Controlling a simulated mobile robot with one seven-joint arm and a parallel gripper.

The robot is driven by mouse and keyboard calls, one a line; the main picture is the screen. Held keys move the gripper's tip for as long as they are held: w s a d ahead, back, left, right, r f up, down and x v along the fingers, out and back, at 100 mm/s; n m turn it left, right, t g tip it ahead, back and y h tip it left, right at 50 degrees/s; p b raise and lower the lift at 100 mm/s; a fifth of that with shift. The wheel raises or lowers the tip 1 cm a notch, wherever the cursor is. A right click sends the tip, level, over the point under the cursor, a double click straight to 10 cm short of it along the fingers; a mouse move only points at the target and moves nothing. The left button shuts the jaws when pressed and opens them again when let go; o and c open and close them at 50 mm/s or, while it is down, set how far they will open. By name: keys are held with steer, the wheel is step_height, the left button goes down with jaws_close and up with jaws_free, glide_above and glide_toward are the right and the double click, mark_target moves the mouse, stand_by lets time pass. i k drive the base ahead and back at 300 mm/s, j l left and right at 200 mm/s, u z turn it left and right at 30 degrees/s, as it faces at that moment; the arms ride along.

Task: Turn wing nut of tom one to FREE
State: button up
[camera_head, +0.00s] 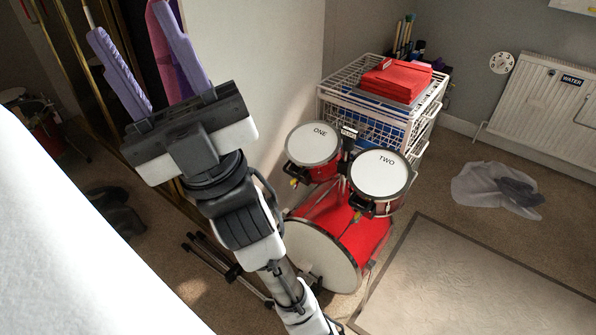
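A red drum kit stands on the carpet right of centre. Tom one (313,144), marked ONE on its white head, is on the left, and tom two (380,174), marked TWO, is on the right. A small yellow part (294,183) shows at the lower left of tom one, by a dark bracket; it may be the wing nut, but is too small to tell its setting. No FREE mark is readable. My gripper (128,22) is at the upper left, pointing up, its two purple fingers apart and empty. It is well away from the toms.
The red bass drum (345,225) is below the toms, partly behind my arm. A white wire basket unit (340,97) with red cloth stands behind. A plastic bag (480,188) and a rug (470,285) lie right. A white wall is beside tom one.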

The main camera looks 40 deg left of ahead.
mark_target(296, 181)
steer(key=k+u, duration=0.1)
steer(key=u, duration=0.4)
steer(key=k+j+u, duration=0.1)
steer(key=u, duration=0.4)
